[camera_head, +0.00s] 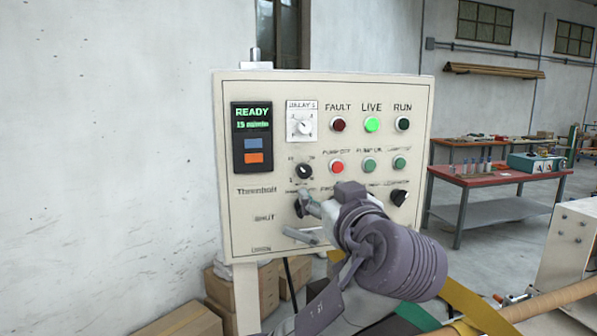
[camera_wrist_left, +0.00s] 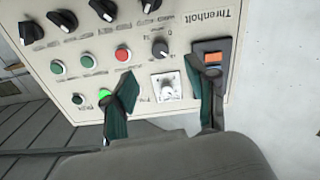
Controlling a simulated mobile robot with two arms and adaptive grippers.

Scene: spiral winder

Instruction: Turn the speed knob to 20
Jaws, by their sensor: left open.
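The cream control panel (camera_head: 335,245) fills the middle of the head view and appears upside down in the left wrist view (camera_wrist_left: 225,80). A black knob with a scale (camera_head: 304,171) sits left of the red button. It shows between my fingers in the wrist view (camera_wrist_left: 160,48). A lower-left black knob (camera_head: 300,207) is partly hidden by a fingertip; it also shows in the wrist view (camera_wrist_left: 103,8). I cannot read which knob is marked speed. My left gripper (camera_head: 303,216) is open and empty in front of the panel's lower part. My right gripper is not in view.
A white dial (camera_head: 302,127) and lit green lamp (camera_head: 372,125) are above. Another black knob (camera_head: 398,198) sits at the lower right. Boxes (camera_head: 268,285) stand below the panel. A red-topped table (camera_head: 490,178) stands behind at right.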

